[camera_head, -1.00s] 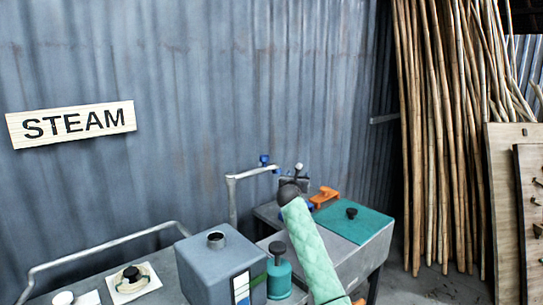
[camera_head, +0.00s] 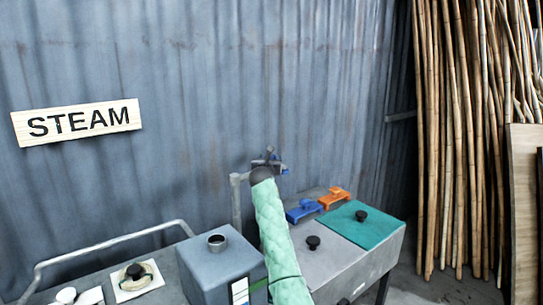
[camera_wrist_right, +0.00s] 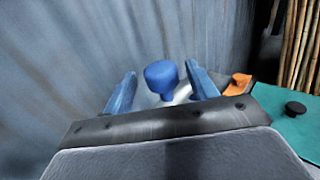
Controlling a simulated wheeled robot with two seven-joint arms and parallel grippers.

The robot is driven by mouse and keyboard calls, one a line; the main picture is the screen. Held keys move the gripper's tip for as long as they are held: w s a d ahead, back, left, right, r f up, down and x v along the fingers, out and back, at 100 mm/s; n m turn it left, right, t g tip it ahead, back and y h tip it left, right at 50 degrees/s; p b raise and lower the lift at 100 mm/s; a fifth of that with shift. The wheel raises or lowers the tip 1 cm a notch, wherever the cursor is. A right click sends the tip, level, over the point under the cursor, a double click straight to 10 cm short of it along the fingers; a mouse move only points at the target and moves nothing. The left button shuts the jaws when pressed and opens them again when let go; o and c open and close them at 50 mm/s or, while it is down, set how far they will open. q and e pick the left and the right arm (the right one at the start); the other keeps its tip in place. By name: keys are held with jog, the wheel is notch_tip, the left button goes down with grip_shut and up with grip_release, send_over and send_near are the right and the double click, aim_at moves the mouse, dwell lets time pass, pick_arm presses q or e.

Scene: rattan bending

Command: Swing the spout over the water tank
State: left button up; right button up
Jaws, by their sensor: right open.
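The spout (camera_head: 237,200) is a thin grey pipe rising behind the tank and bending right at the top. Its far end is hidden behind my right arm. The water tank (camera_head: 205,268) is a grey box with a round opening (camera_head: 217,242) on top, left of my arm. My right gripper (camera_head: 268,160) is at the spout's upper end. In the right wrist view, its blue fingers (camera_wrist_right: 161,70) are open on either side of a blue knob (camera_wrist_right: 162,83), with a pale bit of pipe (camera_wrist_right: 182,92) beside it. Contact cannot be told. My left gripper is out of view.
A grey trough (camera_head: 325,262) with a teal lid (camera_head: 361,228) stands right of my arm. A blue clamp (camera_head: 305,211) and an orange clamp (camera_head: 333,198) sit at its back edge. A corrugated wall (camera_head: 200,90) is close behind. Rattan poles (camera_head: 455,150) lean at right.

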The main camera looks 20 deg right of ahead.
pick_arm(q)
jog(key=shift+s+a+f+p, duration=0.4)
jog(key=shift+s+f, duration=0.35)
pick_arm(e)
jog(key=shift+x, duration=1.85)
jog(key=shift+f, duration=0.1)
jog(key=shift+s, duration=0.1)
grip_shut()
